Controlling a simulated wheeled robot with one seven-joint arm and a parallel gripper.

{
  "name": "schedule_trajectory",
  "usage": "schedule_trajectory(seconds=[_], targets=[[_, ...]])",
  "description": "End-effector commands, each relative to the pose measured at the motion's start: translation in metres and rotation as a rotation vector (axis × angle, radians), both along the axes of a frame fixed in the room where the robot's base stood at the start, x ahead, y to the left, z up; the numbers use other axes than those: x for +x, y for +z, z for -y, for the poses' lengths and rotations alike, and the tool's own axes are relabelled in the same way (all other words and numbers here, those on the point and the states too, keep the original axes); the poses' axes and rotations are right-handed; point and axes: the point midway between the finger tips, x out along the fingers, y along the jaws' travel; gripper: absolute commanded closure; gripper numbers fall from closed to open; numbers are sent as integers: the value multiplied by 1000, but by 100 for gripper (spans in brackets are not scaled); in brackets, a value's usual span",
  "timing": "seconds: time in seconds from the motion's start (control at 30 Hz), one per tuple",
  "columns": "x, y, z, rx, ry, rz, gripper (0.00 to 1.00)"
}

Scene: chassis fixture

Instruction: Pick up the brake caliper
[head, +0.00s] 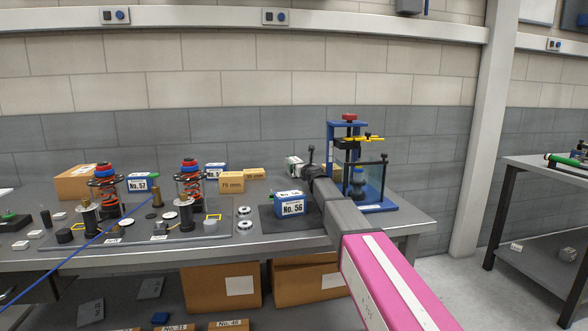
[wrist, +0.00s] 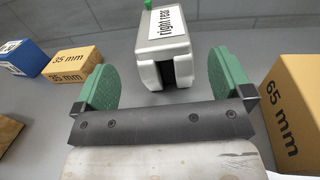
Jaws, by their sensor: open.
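The brake caliper (wrist: 165,40) is a pale grey block with a dark slot in its near end, a label reading "right rear" and a bit of green at its far end. It lies on the grey bench top, ahead of my gripper (wrist: 163,66) in the wrist view. My gripper is open, its two green fingers apart, with the caliper's near end just beyond and roughly between the tips. I see nothing held. In the head view a pale, partly hidden block (head: 292,162) beside my arm's end looks like the caliper; the fingers are hard to make out there.
In the wrist view a 65 mm box (wrist: 292,115) stands close on the right. Boxes marked 35 mm (wrist: 70,65) and a blue box (wrist: 22,57) are on the left. In the head view, the No. 56 box (head: 291,205) and a blue press-like stand (head: 375,207) flank my arm.

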Motion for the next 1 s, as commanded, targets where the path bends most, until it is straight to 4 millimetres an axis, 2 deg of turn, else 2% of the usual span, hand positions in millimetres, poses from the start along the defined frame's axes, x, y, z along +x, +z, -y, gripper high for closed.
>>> schedule_trajectory(seconds=[0.03, 0.27, 0.53, 0.8, 0.87, 1.0], targets=[[7, 0, -3, 0, 0, 0, 2], [20, 2, -8, 0, 0, 0, 2], [55, 5, -22, 0, 0, 0, 2], [57, 5, -23, 0, 0, 0, 2], [56, 5, -23, 0, 0, 0, 18], [56, 5, -23, 0, 0, 0, 64]])
